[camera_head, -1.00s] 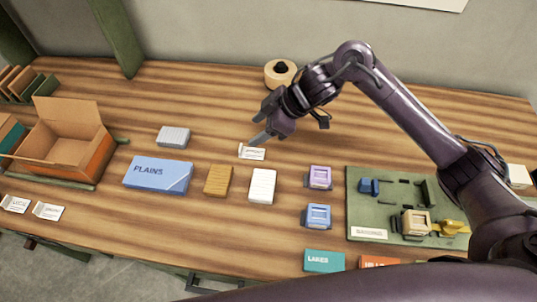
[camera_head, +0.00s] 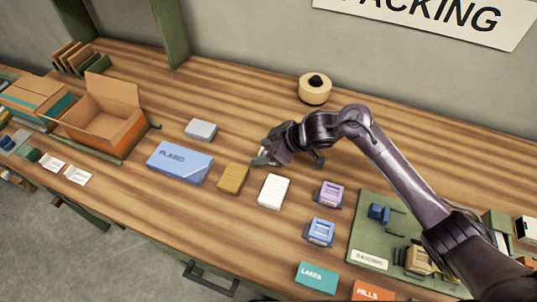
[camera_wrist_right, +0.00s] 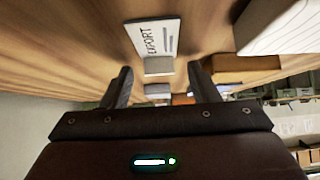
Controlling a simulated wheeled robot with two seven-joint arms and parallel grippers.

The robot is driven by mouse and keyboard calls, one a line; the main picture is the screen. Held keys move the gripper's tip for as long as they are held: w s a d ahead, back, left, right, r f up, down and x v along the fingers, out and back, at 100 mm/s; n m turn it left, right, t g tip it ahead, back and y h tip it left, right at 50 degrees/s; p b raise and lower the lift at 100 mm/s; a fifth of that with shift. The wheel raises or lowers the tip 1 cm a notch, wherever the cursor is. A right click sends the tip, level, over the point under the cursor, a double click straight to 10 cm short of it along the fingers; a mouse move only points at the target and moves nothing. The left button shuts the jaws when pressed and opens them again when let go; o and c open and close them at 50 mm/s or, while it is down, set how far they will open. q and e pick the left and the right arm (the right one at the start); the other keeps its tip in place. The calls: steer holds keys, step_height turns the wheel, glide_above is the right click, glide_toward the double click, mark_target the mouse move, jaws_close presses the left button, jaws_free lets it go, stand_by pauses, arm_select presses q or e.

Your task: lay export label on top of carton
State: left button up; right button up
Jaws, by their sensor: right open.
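The export label (camera_wrist_right: 153,38), a white card reading EXPORT with a grey tab at its near end, lies on the table in the right wrist view. In the head view it is not clearly visible at my right gripper (camera_head: 263,157). My right gripper is open and low over the table; in the wrist view its fingers stand apart (camera_wrist_right: 160,85), with the label just beyond and between the tips, not gripped. An open carton (camera_head: 112,128) with an orange band stands at the left, flaps up. A second carton (camera_head: 32,97) with a teal band stands farther left. My left gripper is not in view.
Near my right gripper lie a blue PLAINS pack (camera_head: 180,163), a grey block (camera_head: 201,129), a brown stack (camera_head: 234,178) and a white stack (camera_head: 273,190). A tape roll (camera_head: 314,88) stands behind. Two white cards (camera_head: 78,175) lie at the left front edge.

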steer(key=shift+a+f, duration=0.1)
steer(key=c, duration=0.8)
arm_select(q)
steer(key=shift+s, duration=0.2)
arm_select(e)
steer(key=c, duration=0.3)
steer(key=shift+c, duration=0.2)
